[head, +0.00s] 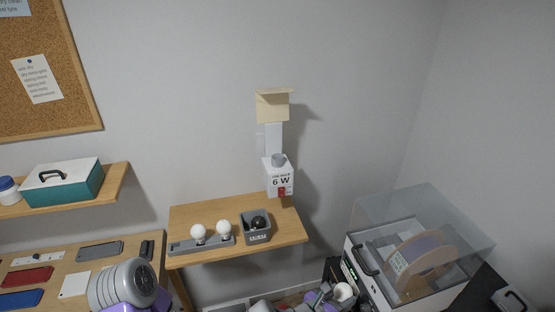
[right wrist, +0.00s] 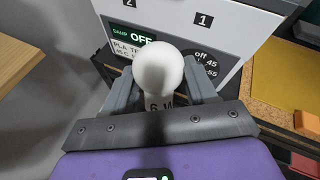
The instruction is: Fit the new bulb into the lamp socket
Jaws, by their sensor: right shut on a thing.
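My right gripper (right wrist: 160,88) is shut on a white round bulb (right wrist: 158,68) marked "6 W", its globe pointing up and away from the palm. In the head view this bulb (head: 343,291) is low at the right, below the shelf. The lamp on the wall has a beige shade (head: 272,107) above a white box (head: 279,182) labelled "6 W". A grey round socket (head: 278,160) on top of the box looks empty. Two other white bulbs (head: 198,232) (head: 223,228) stand in a grey holder (head: 185,247) on the wooden shelf. My left gripper's fingers are not visible.
A grey bin (head: 257,238) with a dark round thing inside stands on the shelf (head: 290,232). A dryer box with a clear lid (head: 425,225) and spool stands right of my right gripper. A desk with phones (head: 100,250) is at left. Wall space around the lamp is clear.

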